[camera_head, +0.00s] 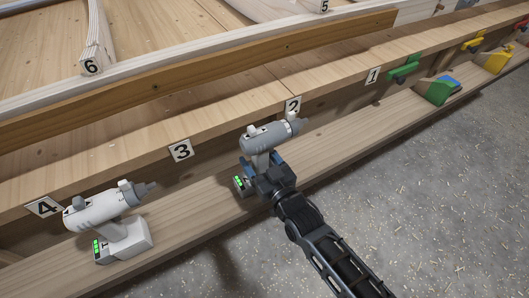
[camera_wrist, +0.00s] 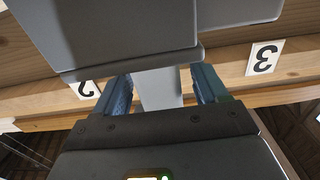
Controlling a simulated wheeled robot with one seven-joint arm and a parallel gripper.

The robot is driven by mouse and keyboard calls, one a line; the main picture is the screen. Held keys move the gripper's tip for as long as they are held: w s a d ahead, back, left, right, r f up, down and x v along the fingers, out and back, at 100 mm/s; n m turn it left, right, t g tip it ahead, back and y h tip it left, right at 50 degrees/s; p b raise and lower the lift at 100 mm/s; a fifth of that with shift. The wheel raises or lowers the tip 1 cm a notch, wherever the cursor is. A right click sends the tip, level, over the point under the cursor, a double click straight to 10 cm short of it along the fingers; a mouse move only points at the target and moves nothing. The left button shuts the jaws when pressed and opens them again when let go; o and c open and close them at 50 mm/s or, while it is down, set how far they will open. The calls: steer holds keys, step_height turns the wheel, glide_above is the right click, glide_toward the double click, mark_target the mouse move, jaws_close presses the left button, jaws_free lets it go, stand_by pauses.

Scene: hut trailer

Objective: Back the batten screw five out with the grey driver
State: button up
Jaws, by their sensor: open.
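The grey driver (camera_head: 268,137) stands on the lower shelf by label 2, its nose pointing right. My gripper (camera_head: 264,164) is at its handle, open. Label 5 (camera_head: 324,6) is at the top, behind the batten; screw five itself I cannot make out.
A white driver (camera_head: 105,215) stands on the shelf near label 4 (camera_head: 43,207). Green (camera_head: 438,91) and yellow (camera_head: 497,60) tools sit at the far right end. The shelf between the two drivers is clear. The grey floor (camera_head: 430,190) in front is open, with scattered shavings.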

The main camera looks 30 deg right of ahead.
steer(key=shift+w, duration=0.65)
steer(key=shift+c, duration=0.3)
jaws_close()
steer(key=shift+r, duration=0.15)
